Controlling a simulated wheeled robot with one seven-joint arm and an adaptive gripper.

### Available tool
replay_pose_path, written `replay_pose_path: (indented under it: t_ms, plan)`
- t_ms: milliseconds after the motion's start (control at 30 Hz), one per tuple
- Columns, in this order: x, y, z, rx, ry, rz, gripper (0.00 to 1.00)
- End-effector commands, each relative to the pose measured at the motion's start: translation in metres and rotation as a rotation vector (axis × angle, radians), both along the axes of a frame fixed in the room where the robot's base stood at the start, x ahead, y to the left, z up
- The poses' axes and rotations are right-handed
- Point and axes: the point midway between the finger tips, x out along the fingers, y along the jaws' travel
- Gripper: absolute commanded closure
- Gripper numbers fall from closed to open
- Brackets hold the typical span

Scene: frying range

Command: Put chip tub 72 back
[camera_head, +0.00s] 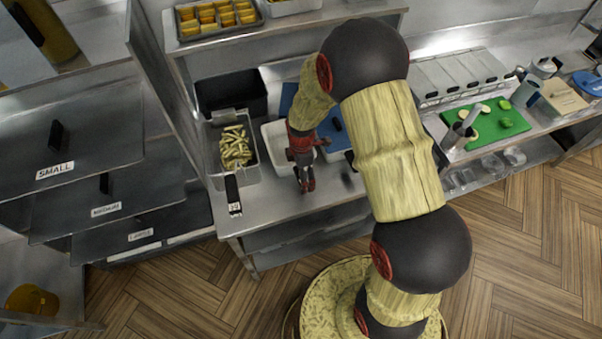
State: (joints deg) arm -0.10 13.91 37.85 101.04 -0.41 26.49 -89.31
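A grey tub holding pale chips (235,147) stands on the steel counter (262,208), left of my gripper. Its wall (250,174) shows at the near side. A black handle with a white tag (233,196) points to the front from it; the number on the tag is too small to read surely. My gripper (307,189), red and black, points down over the counter to the right of the tub, apart from it. A white tub (275,140) is partly hidden behind my gripper. I see nothing held, but the finger gap is too small to judge.
A black bin (231,92) stands behind the chip tub. A shelf above carries a tray of yellow pieces (190,31). Blue items (333,128) lie behind my arm. Steel panels labelled SMALL and other words (70,135) are at left. The counter front is clear.

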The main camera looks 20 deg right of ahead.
Motion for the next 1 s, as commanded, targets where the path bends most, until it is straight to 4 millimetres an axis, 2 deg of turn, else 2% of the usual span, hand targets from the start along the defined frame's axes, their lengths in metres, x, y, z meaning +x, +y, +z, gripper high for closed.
replay_pose_path:
  t_ms: [200,633,767,1000]
  plan:
    - [0.000,0.000,0.000,0.000,-0.001,0.000,0.00]
    - [0.001,0.000,0.006,0.000,-0.003,0.000,0.00]
    - [0.001,0.000,0.023,0.000,-0.005,0.000,0.00]
    - [0.001,0.000,0.073,0.000,-0.006,0.000,0.00]
